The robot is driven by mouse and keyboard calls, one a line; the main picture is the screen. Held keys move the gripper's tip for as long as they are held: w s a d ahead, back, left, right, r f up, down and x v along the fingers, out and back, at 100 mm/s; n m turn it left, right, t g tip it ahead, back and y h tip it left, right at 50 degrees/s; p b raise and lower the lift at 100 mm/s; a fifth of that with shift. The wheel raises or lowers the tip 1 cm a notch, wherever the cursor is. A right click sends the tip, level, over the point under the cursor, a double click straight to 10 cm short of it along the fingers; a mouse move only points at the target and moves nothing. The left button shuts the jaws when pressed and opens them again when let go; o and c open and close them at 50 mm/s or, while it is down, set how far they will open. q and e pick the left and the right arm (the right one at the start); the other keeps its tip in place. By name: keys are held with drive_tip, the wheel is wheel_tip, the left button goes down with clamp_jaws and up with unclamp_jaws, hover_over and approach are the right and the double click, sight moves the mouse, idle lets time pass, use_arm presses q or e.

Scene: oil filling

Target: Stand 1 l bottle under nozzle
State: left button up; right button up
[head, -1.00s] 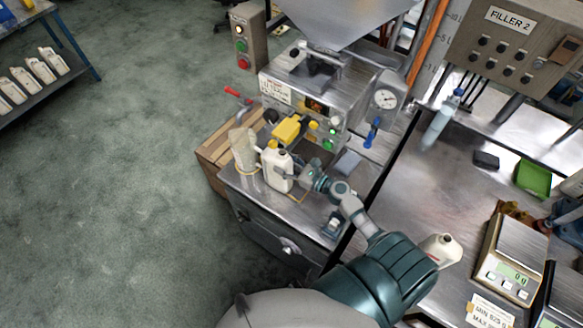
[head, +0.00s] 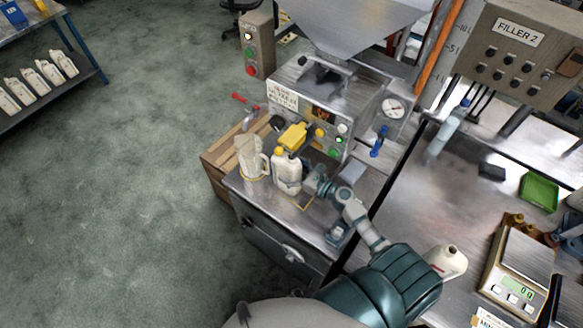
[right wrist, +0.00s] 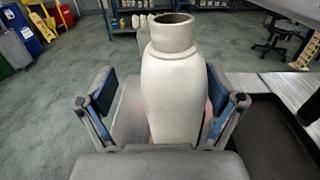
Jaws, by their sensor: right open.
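A white bottle (head: 287,174) stands upright on the filling machine's metal ledge, in front of the yellow part (head: 295,136) on the machine's face. A nozzle tip cannot be made out, so I cannot tell whether the bottle's mouth is right under it. My right gripper (head: 307,184) is at the bottle's right side. In the right wrist view the open-necked bottle (right wrist: 171,85) stands between the spread blue-padded fingers of the gripper (right wrist: 165,105), with gaps on both sides. My left gripper is not in view.
A second white bottle (head: 447,262) is on the right bench, near a scale (head: 517,270). A green tray (head: 538,192) lies farther back. Several white bottles stand on a shelf at far left.

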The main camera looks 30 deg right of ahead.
drive_tip(key=v, duration=0.4)
drive_tip(key=d+v, duration=0.1)
drive_tip(key=v, duration=0.2)
drive_tip(key=shift+w+f, duration=0.2)
drive_tip(key=shift+f, duration=0.05)
drive_tip(key=shift+s+d+r, duration=0.1)
drive_tip(key=shift+s+r, duration=0.05)
drive_tip(key=shift+s, duration=1.1)
drive_tip(key=shift+s+r, duration=0.15)
drive_tip(key=shift+s, duration=1.1)
